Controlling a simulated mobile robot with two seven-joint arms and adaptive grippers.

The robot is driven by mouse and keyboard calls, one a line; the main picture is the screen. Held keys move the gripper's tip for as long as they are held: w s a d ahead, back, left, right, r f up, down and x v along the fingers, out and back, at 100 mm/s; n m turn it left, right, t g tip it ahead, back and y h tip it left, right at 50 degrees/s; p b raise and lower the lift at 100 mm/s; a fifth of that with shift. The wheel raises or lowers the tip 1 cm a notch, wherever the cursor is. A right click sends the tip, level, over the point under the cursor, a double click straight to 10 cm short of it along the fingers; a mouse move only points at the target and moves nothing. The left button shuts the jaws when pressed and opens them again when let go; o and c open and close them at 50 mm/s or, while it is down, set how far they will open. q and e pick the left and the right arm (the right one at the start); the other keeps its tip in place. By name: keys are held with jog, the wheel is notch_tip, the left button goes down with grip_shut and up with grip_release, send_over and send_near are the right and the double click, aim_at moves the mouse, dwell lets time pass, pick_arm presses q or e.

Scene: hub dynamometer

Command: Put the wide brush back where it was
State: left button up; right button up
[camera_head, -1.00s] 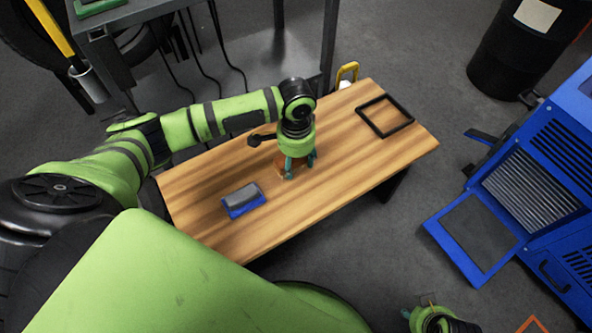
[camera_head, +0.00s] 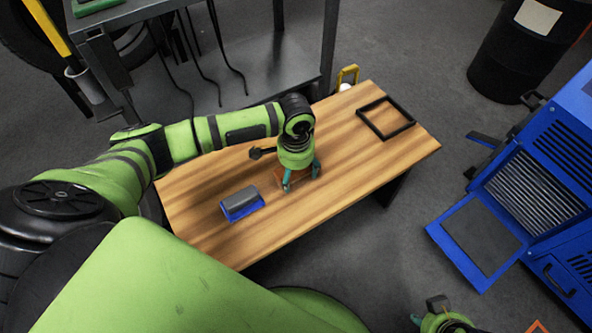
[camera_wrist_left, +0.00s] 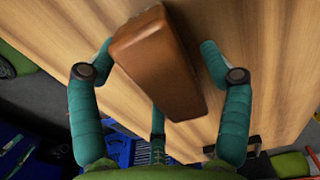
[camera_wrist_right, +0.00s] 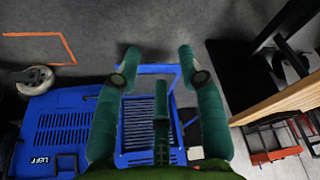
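A brown block (camera_wrist_left: 160,65) with rounded edges, likely the wide brush's back, lies on the wooden table (camera_head: 350,165). Only a little of the block shows in the head view, beneath my left gripper (camera_head: 301,178). That gripper points down over the block. Its teal fingers stand apart on either side of the block in the left wrist view, and I see no firm grip. My right gripper (camera_wrist_right: 158,65) is open and empty, away from the table; only its top shows at the bottom of the head view.
A blue item with a grey top (camera_head: 242,204) lies left of the block. An empty black square frame (camera_head: 385,118) lies at the table's far right end. A blue machine (camera_head: 520,190) stands on the right, a grey metal table (camera_head: 225,80) behind. Bare wood lies between block and frame.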

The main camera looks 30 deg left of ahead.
pick_arm(q)
jog(key=shift+r, duration=0.1)
jog(key=shift+r, duration=0.3)
notch_tip(320, 180, up, 11)
jog(key=p, duration=0.3)
jog(key=shift+p, duration=0.4)
jog(key=shift+r, duration=0.3)
pick_arm(e)
notch_tip(320, 180, down, 10)
jog(key=shift+s+g, duration=0.4)
jog(key=shift+a+r, duration=0.1)
